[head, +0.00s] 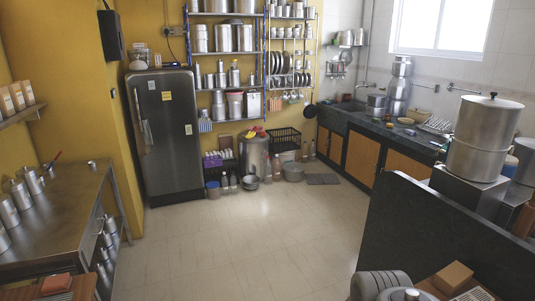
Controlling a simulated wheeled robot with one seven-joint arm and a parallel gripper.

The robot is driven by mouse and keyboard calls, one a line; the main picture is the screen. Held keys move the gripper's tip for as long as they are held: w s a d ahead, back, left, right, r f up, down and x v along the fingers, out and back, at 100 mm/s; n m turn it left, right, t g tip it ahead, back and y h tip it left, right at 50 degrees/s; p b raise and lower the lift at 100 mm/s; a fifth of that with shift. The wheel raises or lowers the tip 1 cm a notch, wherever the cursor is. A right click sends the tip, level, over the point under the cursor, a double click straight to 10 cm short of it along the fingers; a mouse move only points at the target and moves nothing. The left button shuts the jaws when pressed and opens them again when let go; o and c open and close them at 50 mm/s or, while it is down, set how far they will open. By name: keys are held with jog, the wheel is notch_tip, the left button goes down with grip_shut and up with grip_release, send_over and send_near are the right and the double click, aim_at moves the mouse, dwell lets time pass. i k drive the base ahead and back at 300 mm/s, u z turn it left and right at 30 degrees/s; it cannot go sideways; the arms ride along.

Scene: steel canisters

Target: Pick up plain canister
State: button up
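Several plain steel canisters are in the head view, and I cannot tell which single one the task names. A row of them stands on the steel table at left: a front canister (8,211), a middle canister (19,194) and a back canister (32,181). Large lidded canisters (223,38) stand upright on the wall rack at the back. Small canisters (234,76) stand on the shelf below them. A big two-part steel vessel with a black knob (483,135) stands at right. My gripper is not in view.
The steel table (60,215) edges the left side. A dark fridge (165,133) stands behind it. A dark partition (435,235) blocks the right front. A grey ribbed object (372,283) is cut off at the bottom. The tiled floor (230,235) between is clear.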

aim_at(251, 79)
jog(key=i, duration=7.5)
jog(key=u, duration=2.05)
jog(key=i, duration=0.5)
jog(key=u, duration=0.05)
